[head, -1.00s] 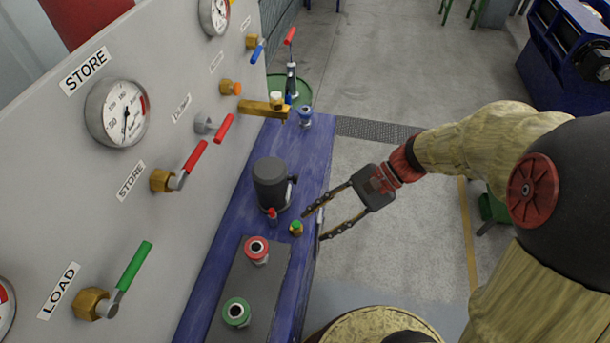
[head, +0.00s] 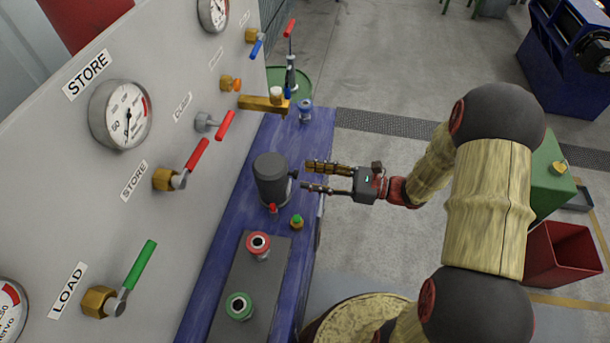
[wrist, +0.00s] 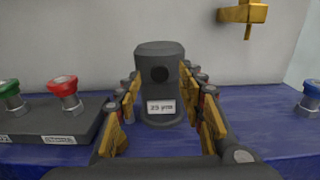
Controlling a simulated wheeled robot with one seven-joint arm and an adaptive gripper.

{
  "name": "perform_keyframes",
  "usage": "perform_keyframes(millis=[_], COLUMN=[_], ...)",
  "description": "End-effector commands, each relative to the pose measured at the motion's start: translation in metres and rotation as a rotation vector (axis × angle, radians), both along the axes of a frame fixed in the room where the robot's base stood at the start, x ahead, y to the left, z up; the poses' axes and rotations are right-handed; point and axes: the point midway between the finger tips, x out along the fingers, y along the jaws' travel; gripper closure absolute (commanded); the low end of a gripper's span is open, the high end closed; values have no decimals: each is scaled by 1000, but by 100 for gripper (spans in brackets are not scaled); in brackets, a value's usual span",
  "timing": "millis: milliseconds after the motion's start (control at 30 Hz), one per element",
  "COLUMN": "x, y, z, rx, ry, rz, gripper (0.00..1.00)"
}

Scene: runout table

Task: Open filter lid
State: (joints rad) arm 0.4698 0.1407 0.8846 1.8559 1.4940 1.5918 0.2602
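The filter is a dark grey cylinder (head: 271,180) standing upright on the blue table, with a cap on top and a small dark knob on its right side. The lid on top looks closed. My gripper (head: 311,178) is open and empty, just right of the filter, fingers pointing at it. In the wrist view my gripper (wrist: 160,112) has one finger on each side of the filter; contact cannot be told.
A small red handle (head: 272,208) is at the filter's foot. A green-topped brass fitting (head: 297,222) stands in front. A grey block with red (head: 258,245) and green (head: 239,306) buttons is nearer. A brass spout (head: 263,104) juts from the panel behind.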

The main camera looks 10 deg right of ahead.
Motion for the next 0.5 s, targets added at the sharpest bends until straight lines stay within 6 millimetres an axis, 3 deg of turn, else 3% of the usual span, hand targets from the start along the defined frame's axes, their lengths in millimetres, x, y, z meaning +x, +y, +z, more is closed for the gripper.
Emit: perform_keyframes(millis=[200,500], x=[7,8], y=[19,21], z=[0,0], rx=[0,-1], ry=[-1,0], rz=[3,0], gripper=[61,61])
